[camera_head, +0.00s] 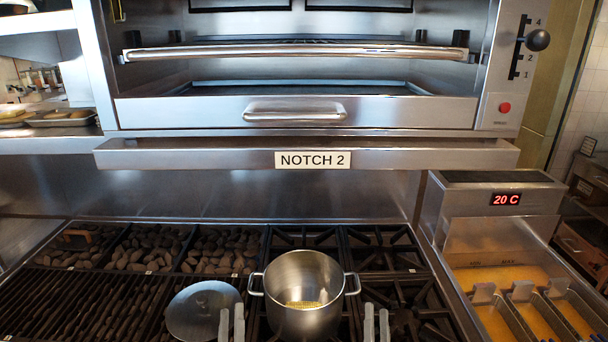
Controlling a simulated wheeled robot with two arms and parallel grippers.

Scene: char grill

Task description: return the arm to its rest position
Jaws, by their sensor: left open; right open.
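My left gripper (231,322) shows at the bottom edge as two grey fingers with a gap between them. It is open and empty, in front of the round metal lid's right side in the picture. My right gripper (376,322) is also open and empty, at the bottom edge to the right of the pot. The steel pot (306,319) stands on the burners between the two grippers, with something yellowish inside. The rest of both arms is out of view.
The metal lid (192,312) lies left of the pot. Grill grates (75,305) and dark briquettes (146,247) are at the left. A fryer (488,222) reading 20 C stands at the right. The broiler drawer (190,112) and the NOTCH 2 ledge (420,155) overhang the back.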

